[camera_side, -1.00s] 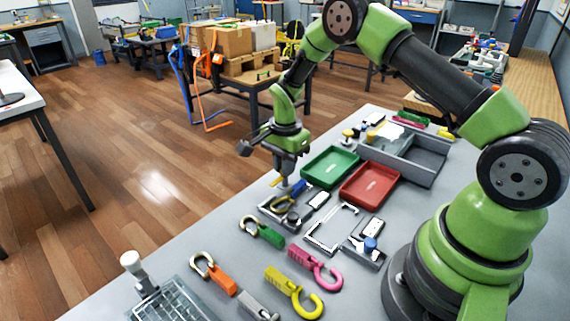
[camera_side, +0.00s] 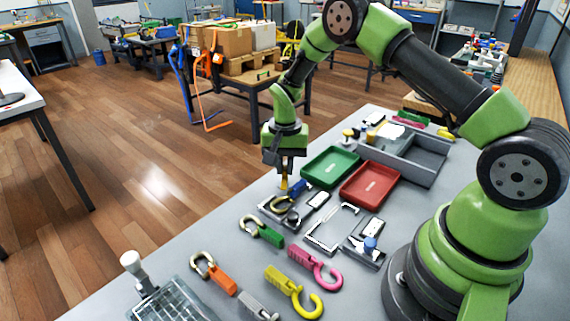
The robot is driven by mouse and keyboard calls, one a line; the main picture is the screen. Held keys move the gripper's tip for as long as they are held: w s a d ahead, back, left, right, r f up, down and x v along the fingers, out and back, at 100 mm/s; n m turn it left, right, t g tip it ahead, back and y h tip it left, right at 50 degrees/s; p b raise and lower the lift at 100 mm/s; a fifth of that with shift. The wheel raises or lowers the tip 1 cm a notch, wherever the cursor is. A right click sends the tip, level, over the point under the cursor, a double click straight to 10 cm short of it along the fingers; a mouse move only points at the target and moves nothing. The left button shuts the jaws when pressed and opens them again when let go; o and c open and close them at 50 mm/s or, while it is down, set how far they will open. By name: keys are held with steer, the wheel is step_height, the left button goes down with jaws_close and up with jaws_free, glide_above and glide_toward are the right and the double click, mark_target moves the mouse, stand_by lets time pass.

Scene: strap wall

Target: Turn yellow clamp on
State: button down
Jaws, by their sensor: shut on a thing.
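My gripper (camera_side: 284,176) points straight down at the far left edge of the grey table. It is shut on a small yellow piece, which looks like the handle of the yellow clamp (camera_side: 284,184). Only a short upright-looking bit of yellow shows below the fingertips. The rest of the clamp is hidden or too small to make out. It sits at the back end of a grey fixture plate (camera_side: 268,210) that also carries a blue part (camera_side: 296,188) and a dark ring (camera_side: 284,204).
A green tray (camera_side: 330,167) and a red tray (camera_side: 369,185) lie to the right of my gripper. A grey divided box (camera_side: 424,170) stands behind them. Hooks in green (camera_side: 262,231), orange (camera_side: 218,276), pink (camera_side: 315,267) and yellow (camera_side: 292,293) lie in front.

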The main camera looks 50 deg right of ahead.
mark_target(285, 167)
steer(key=n, duration=0.5)
steer(key=shift+n, duration=0.3)
steer(key=n, duration=0.5)
steer(key=shift+r, duration=0.1)
steer(key=shift+n, duration=0.3)
steer(key=c, duration=1.2)
jaws_free()
step_height(285, 167, up, 10)
steer(key=shift+f, duration=0.1)
